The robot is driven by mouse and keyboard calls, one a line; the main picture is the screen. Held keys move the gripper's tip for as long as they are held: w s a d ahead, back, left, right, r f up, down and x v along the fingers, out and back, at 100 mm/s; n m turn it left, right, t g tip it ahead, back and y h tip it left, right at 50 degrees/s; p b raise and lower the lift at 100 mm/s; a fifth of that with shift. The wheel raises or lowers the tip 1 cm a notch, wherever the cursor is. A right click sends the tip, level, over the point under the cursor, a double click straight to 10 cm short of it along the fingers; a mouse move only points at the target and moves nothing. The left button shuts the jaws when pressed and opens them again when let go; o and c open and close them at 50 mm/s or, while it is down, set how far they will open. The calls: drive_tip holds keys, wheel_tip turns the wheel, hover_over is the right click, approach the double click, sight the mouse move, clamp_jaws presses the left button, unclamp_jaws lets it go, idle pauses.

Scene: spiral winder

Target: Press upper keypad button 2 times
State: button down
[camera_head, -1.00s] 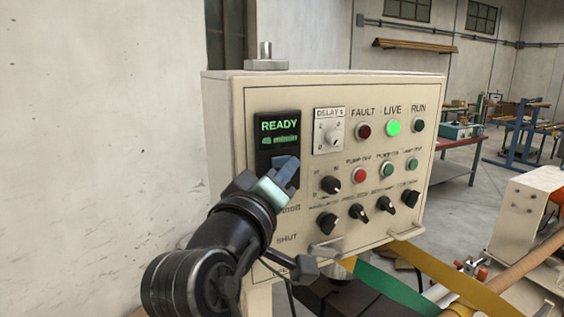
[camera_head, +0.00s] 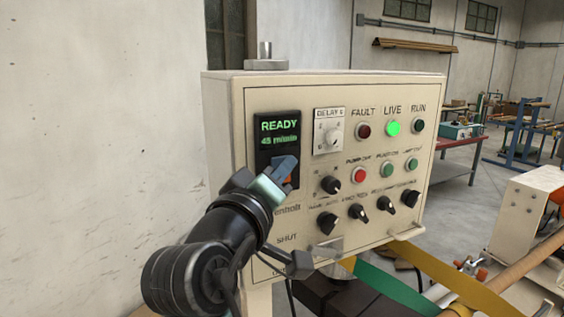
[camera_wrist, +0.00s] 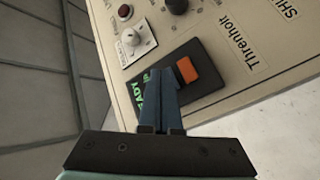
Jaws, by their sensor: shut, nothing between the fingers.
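A dark keypad module (camera_head: 263,156) sits at the left of the cream control panel, with a green display reading READY and 45 m/min. An orange button (camera_wrist: 187,69) shows on the module in the wrist view, just beside my fingertips. A sliver of it shows below them in the head view (camera_head: 288,181). My gripper (camera_head: 287,166) is shut and empty, its blue fingers pointing at the module below the display text. In the wrist view my fingertips (camera_wrist: 163,73) cover the part between display and orange button, so an upper button is hidden. I cannot tell whether they touch.
The panel (camera_head: 348,165) also carries a DELAY dial (camera_head: 329,138), a lit green LIVE lamp (camera_head: 393,128), a red button (camera_head: 359,175) and several black knobs. A ledge (camera_head: 405,233) juts from its lower edge. Free space lies left of the panel by the wall.

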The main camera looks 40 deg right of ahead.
drive_tip(key=shift+w, duration=0.35)
idle(0.3)
drive_tip(key=shift+s, duration=0.15)
drive_tip(key=shift+s+a, duration=0.15)
drive_tip(key=shift+s, duration=0.5)
drive_tip(key=shift+s+a+p, duration=0.1)
drive_tip(key=shift+s+a, duration=0.1)
drive_tip(key=shift+s, duration=0.6)
drive_tip(key=shift+s+a+p, duration=0.15)
drive_tip(key=shift+s, duration=0.65)
drive_tip(key=shift+s+a+p, duration=0.1)
drive_tip(key=shift+s+a, duration=0.1)
drive_tip(key=shift+s, duration=0.6)
idle(1.1)
